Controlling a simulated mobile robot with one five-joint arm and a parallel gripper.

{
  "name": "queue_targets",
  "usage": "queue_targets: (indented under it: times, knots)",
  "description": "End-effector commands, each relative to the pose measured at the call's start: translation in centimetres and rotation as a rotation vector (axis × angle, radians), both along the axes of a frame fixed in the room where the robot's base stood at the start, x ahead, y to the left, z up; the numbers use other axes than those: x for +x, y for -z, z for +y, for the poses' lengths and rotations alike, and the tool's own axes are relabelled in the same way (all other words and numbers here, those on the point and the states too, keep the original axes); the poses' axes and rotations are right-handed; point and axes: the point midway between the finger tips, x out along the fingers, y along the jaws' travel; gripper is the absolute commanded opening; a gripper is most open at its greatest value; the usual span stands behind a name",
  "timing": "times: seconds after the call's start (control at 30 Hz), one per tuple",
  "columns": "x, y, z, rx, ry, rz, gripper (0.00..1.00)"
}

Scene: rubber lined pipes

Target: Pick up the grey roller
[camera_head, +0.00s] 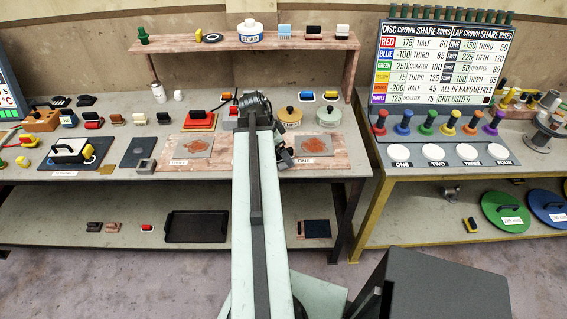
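My arm reaches forward over the long bench (215,164) and its dark wrist covers the middle of the bench top. Dark parts of my gripper (284,157) show just right of the arm, low over the bench; the fingertips are mostly hidden, and I cannot tell whether it is open or shut. I cannot single out a grey roller for certain. A grey block (146,166) sits on the bench top left of the arm.
Several colour-handled tools line the bench's left and back. Two stained plates (194,145) (313,145) flank the arm. Lidded pots (328,117) stand behind the right plate. A raised shelf (222,44) spans the back. A yellow-framed table (459,170) with a chart board (443,62) stands right.

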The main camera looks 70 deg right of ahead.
Motion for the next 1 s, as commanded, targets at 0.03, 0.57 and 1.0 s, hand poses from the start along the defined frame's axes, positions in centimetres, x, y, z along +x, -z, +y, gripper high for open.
queue_targets:
  times: [0.03, 0.57, 1.0]
  knots:
    - [0.0, 0.0, 0.0, 0.0, -0.001, 0.0, 0.89]
    - [-1.1, 4.6, -1.8, 0.001, -0.003, -0.001, 0.89]
    - [-1.0, 4.5, -1.8, 0.0, -0.003, 0.0, 0.0]
